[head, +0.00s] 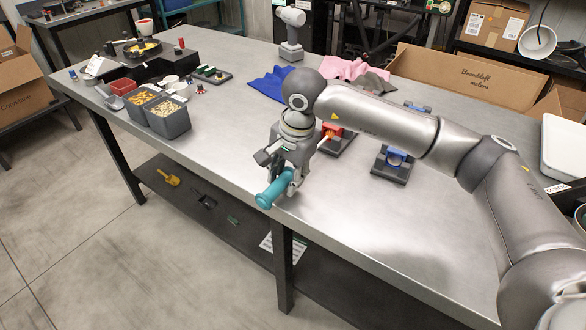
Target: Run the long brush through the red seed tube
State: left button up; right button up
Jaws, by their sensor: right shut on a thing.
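My right gripper (284,178) is shut on a teal handle (270,192), which I take to be that of the long brush. The handle points towards the front edge of the table. A thin pale length, probably the brush shaft, shows between the gripper and the red seed tube (331,131). The red tube sits in a dark stand (340,146) just behind and right of my gripper, partly hidden by my gripper and arm. I cannot tell whether the brush tip is inside the tube or only in front of it. My left gripper is not in view.
A blue tube (396,157) in a similar stand is to the right, with another blue piece (417,107) behind my arm. Blue cloth (269,84) and pink cloth (352,70) lie behind. Seed bins (169,122) stand at left. The table's front right is clear.

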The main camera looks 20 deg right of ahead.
jog(key=shift+s+a, duration=0.15)
jog(key=shift+a, duration=0.1)
jog(key=shift+w+d+b, duration=0.3)
jog(key=shift+w+d, duration=0.55)
jog(key=shift+d, duration=0.3)
jog(key=shift+w+d+b, duration=0.3)
jog(key=shift+w+d, duration=0.5)
jog(key=shift+d, duration=0.3)
jog(key=shift+w+d, duration=0.8)
jog(key=shift+d, duration=0.25)
jog(key=shift+w+d, duration=0.85)
jog(key=shift+d, duration=0.25)
jog(key=shift+w+d, duration=0.8)
jog(key=shift+d, duration=0.25)
jog(key=shift+a, duration=0.1)
